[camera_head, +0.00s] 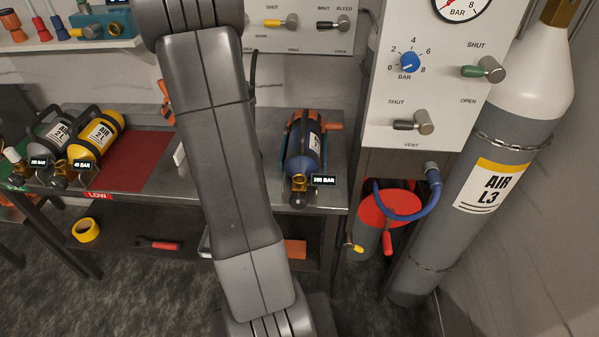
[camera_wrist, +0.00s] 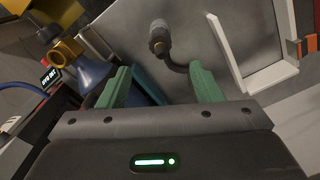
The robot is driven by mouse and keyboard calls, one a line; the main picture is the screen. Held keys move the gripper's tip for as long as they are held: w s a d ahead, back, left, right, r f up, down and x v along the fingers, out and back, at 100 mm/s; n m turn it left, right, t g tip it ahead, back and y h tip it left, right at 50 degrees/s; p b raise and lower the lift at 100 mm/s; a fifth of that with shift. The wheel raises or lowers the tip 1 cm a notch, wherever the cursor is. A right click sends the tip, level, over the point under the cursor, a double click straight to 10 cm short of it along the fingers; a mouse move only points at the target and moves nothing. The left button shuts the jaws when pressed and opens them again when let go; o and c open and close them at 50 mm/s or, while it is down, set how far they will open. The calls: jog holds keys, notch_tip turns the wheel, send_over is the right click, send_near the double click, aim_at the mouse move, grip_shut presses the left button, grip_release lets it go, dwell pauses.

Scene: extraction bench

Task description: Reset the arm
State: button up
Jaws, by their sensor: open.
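My arm (camera_head: 216,150) rises through the middle of the head view. Its gripper end is out of that picture. In the wrist view my gripper (camera_wrist: 160,90) shows two green fingers set well apart, with nothing between them. A blue cylinder (camera_wrist: 92,70) with a brass valve (camera_wrist: 64,52) lies behind the left finger, partly hidden by it. In the head view a blue cylinder (camera_head: 302,150) lies in a teal cradle on the bench, with a small display by its valve.
The steel bench (camera_head: 255,190) also bears a yellow cylinder (camera_head: 97,138) and a grey cylinder (camera_head: 55,135) at the left, by a red mat (camera_head: 135,160). A valve panel (camera_head: 425,85) and a tall AIR L3 cylinder (camera_head: 490,180) stand at the right. A yellow tape roll (camera_head: 86,230) lies below.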

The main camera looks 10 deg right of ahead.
jog(key=shift+r, duration=0.8)
jog(key=shift+f, duration=0.1)
notch_tip(320, 180, down, 14)
jog(key=shift+r+p, duration=0.25)
jog(key=shift+p, duration=0.05)
jog(key=shift+r+p, duration=0.35)
jog(key=shift+r, duration=0.1)
